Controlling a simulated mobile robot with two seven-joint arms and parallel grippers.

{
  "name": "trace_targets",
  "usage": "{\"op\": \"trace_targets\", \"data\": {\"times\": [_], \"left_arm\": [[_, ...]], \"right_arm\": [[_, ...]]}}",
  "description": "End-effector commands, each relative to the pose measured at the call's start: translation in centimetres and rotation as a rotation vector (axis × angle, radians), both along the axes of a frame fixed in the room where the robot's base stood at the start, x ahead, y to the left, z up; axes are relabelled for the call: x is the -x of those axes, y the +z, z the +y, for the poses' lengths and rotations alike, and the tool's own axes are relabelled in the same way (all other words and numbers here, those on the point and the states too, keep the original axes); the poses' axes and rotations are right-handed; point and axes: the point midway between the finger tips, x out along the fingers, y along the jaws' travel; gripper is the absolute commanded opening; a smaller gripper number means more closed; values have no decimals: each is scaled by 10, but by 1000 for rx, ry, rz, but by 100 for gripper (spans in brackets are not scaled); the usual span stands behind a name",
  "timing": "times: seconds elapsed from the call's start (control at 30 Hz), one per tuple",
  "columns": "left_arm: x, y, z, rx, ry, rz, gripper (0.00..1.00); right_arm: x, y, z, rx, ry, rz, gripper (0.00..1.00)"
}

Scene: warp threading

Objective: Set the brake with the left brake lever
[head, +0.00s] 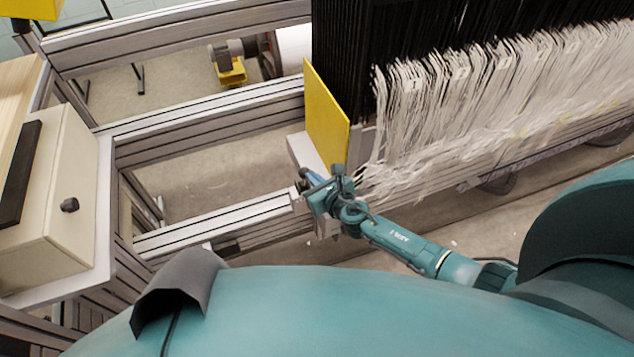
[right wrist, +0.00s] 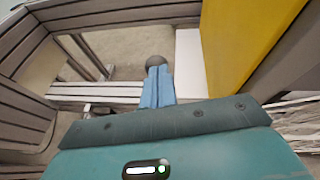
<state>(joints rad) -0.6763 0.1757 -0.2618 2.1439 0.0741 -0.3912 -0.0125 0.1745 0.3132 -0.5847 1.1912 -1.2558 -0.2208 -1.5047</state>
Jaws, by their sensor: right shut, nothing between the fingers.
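A dark lever handle (head: 307,153), which appears to be the left brake lever, stands at the white plate beside the yellow panel in the head view. In the right wrist view its rounded dark knob (right wrist: 155,61) shows just beyond my fingertips. My right gripper (head: 303,182) is close to the lever, at the end of the teal arm reaching in from the right. In the right wrist view its two blue fingers (right wrist: 157,82) are together, with nothing between them. Whether they touch the knob I cannot tell. The lower part of the lever is hidden. My left gripper is not in view.
The yellow panel (head: 327,115) stands right beside the lever. White warp threads (head: 480,90) hang to the right. Metal frame rails (head: 205,115) run to the left, with open floor between them. A cream box with a black knob (head: 68,205) stands at far left.

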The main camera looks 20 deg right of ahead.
Motion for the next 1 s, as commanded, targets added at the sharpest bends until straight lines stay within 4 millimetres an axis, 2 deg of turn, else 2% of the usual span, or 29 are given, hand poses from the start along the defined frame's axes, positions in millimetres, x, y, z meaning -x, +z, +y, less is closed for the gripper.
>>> {"op": "trace_targets", "data": {"times": [0.07,0.4,1.0], "left_arm": [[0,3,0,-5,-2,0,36],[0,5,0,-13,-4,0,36],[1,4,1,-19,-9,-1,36]], "right_arm": [[-8,6,1,-1,0,-3,0],[-26,12,2,-2,1,-2,0],[-32,15,1,-1,-1,-5,0]]}}
